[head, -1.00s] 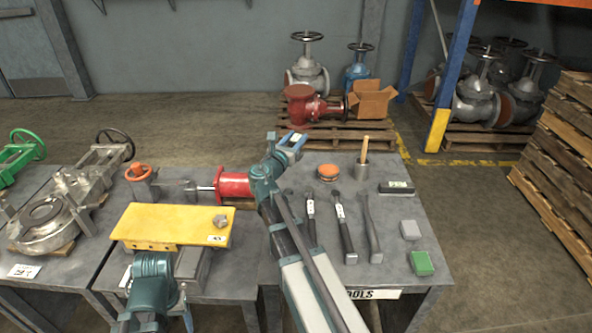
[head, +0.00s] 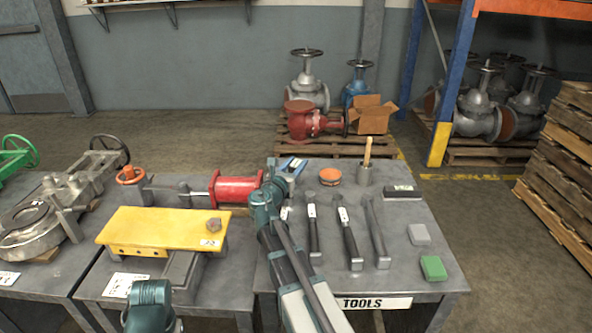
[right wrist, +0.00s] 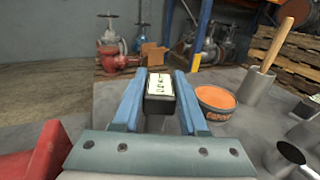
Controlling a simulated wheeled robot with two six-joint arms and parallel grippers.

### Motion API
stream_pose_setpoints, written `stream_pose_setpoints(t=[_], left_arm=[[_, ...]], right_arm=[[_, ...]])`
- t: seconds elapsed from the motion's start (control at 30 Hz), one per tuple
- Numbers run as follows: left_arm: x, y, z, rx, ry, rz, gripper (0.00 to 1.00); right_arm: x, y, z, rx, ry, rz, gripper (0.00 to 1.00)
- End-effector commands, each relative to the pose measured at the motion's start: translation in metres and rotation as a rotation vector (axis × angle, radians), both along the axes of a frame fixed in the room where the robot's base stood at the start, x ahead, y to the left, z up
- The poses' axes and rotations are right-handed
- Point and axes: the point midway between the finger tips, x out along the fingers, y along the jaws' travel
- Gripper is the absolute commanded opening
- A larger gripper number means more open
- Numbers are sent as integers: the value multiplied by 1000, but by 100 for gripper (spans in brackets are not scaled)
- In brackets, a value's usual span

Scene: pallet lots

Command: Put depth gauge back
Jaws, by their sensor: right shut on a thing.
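My right gripper (head: 291,166) is over the back left part of the tools table (head: 435,230). It is shut on a small black block with a pale lettered label, which may be the depth gauge (right wrist: 160,88). In the right wrist view the block sits between the two blue fingers (right wrist: 158,103), label up. In the head view the block is mostly hidden by the gripper. Only a teal part of my left arm shows at the bottom; its gripper is out of view.
Long-handled tools (head: 347,235) lie right of my right arm. An orange-topped tin (head: 330,176), a cup with a wooden handle (head: 365,173), a black block (head: 402,191), and grey and green (head: 433,268) blocks are there. A red cylinder (head: 235,190) and yellow plate (head: 165,228) are left.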

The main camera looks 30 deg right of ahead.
Motion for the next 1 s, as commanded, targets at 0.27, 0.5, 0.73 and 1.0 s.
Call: stream_pose_setpoints(t=[0.27,0.5,0.73,1.0], left_arm=[[0,0,-1,0,0,0,72],[0,0,-1,0,0,0,72],[0,0,-1,0,0,0,72],[0,0,2,0,0,0,72]], right_arm=[[0,0,-1,-1,0,0,0],[0,0,-1,0,0,0,72],[0,0,-1,0,0,0,72],[-16,21,2,0,0,3,72]])
